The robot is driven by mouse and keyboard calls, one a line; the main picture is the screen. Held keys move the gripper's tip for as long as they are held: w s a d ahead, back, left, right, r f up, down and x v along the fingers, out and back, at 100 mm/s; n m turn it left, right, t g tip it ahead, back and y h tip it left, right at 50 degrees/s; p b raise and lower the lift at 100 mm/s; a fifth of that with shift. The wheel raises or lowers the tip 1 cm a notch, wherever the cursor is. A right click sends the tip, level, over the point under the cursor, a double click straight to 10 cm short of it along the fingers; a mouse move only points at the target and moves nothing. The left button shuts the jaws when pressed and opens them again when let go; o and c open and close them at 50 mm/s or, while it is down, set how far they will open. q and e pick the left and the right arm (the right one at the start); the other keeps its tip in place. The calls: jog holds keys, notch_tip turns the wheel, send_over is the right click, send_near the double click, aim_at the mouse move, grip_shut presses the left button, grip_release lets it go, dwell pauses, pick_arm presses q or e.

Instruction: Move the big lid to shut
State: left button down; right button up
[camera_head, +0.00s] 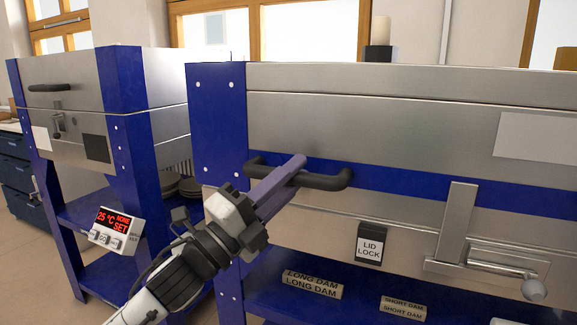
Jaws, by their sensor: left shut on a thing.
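The big lid (370,120) is the wide brushed-metal upper part of the kiln on the right, with a blue band along its lower front. A dark bar handle (325,181) sticks out from that band. My left gripper (292,172) comes in from the lower left and is shut on the handle near its left half. The lid's front edge lies close above the metal body of the kiln; I cannot tell whether a gap remains between them. My right gripper is not in view.
A lid lock label (370,245) and a metal latch with a lever (500,262) are on the kiln front below the handle. Labelled dam blocks (311,284) lie on the blue shelf. A smaller kiln (75,95) with a control box (115,230) stands at left.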

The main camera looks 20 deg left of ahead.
pick_arm(q)
jog(key=shift+w+f, duration=0.1)
jog(key=shift+f, duration=0.8)
jog(key=c, duration=1.6)
grip_release()
jog(key=shift+o, duration=0.2)
jog(key=shift+r, duration=0.1)
jog(key=v, duration=1)
jog(key=shift+s, duration=0.3)
